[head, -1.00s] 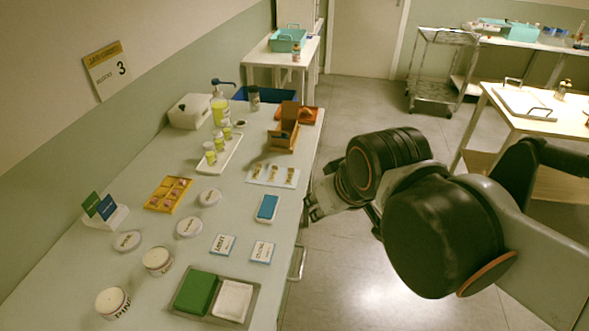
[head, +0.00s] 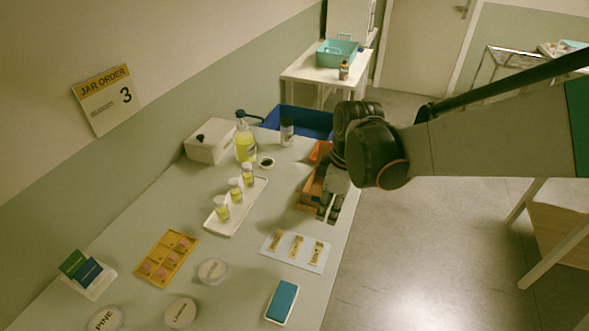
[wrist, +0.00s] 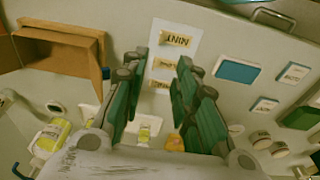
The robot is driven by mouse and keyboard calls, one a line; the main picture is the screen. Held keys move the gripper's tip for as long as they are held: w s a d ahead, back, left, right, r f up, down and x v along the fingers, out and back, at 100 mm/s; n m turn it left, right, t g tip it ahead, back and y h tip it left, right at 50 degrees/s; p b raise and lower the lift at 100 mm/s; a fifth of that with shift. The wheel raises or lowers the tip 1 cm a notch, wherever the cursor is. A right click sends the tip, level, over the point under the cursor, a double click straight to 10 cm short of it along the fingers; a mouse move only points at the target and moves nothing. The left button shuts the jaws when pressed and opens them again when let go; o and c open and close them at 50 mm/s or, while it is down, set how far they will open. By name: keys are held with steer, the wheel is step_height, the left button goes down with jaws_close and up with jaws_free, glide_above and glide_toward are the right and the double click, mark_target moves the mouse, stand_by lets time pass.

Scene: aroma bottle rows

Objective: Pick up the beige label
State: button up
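Several small beige labels lie in a row on a white sheet (head: 268,248) on the table. In the head view there are a left label (head: 277,240), a middle label (head: 296,246) and a right label (head: 317,253). In the wrist view the top label (wrist: 175,40) reads MINT; the ones below it (wrist: 163,63) are smaller and hard to read. My gripper (head: 327,214) is above the table's right side, just beyond the sheet. In the wrist view my gripper (wrist: 163,62) is open and empty, with its fingers apart and the labels showing between them.
A wooden box (head: 308,192) stands close beside my gripper, partly hidden by it. A blue-topped block (head: 283,301) and a yellow tray (head: 146,262) are nearer. The table between sheet and white tray is clear.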

steer(key=b, duration=0.3)
glide_above(320, 242)
steer(key=f, duration=0.8)
steer(key=shift+d+f, duration=0.2)
steer(key=shift+f, duration=0.1)
steer(key=shift+a+f+b, duration=0.15)
steer(key=shift+f+b, duration=1.25)
steer(key=shift+f, duration=1.35)
steer(key=shift+r, duration=0.1)
jaws_close()
